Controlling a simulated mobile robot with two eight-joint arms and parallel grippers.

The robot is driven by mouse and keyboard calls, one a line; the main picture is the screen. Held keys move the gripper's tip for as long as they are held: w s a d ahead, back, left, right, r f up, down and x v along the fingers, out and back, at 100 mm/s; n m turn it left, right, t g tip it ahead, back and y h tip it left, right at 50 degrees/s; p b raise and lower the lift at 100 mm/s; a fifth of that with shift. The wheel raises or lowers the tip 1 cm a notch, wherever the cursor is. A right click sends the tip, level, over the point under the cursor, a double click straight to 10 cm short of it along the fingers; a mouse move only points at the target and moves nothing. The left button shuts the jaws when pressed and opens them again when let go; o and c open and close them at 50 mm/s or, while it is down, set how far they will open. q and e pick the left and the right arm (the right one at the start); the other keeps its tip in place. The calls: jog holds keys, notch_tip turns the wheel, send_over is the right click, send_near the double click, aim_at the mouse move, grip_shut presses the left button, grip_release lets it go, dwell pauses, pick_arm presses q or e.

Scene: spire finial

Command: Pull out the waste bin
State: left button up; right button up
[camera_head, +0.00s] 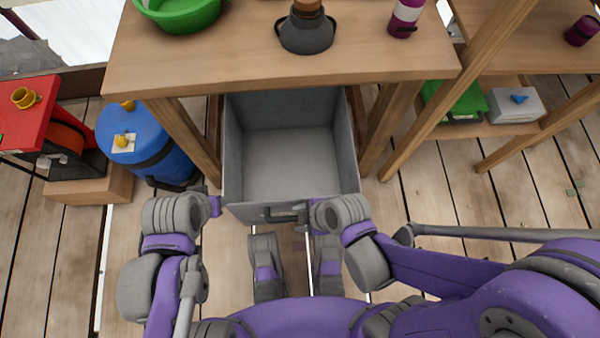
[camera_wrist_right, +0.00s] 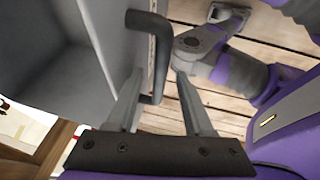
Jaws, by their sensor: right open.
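The grey waste bin (camera_head: 290,165) stands well out from under the wooden workbench, open at the top and empty inside. Its dark bar handle (camera_head: 283,213) is on the front wall; it also shows in the right wrist view (camera_wrist_right: 160,50). My right gripper (camera_head: 305,212) is at the right end of the handle. In the right wrist view its fingers (camera_wrist_right: 158,82) are open, one on each side of the handle bar, with gaps visible. My left gripper (camera_head: 216,206) is beside the bin's front left corner; its fingers are too small to read.
The workbench (camera_head: 270,70) carries a green bowl (camera_head: 180,10), a dark flask and a purple-white container. A blue tank (camera_head: 150,140) and a red box stand left. A shelf at right holds green and grey boxes. Plank floor is clear at the right.

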jog(key=p+v, duration=0.6)
jog(key=v, duration=0.4)
jog(key=shift+r, duration=0.4)
jog(key=shift+d, duration=0.1)
